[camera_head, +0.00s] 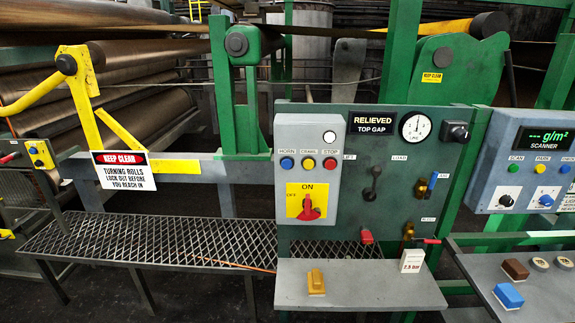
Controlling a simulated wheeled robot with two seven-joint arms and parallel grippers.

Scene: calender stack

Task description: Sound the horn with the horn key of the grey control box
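The grey control box (285,225) stands upright at the middle of the camera_head view, on the left part of a dark green panel. The horn key (287,163) is a blue round button under the label HORN, at the left of a row of three. The yellow CRAWL key (308,163) is beside it, and the red STOP key (330,164) is at the right. A white round lamp (329,136) sits above the keys. A red rotary switch (309,209) on a yellow ON/OFF plate is below them. Neither of my grippers is in view.
A gauge (415,127), levers and valves are on the green panel (350,215). A grey shelf (375,290) with a yellow block (316,281) juts out below. A mesh walkway (150,240) and a KEEP CLEAR sign (123,171) are left; a blue-grey scanner box (500,185) is right.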

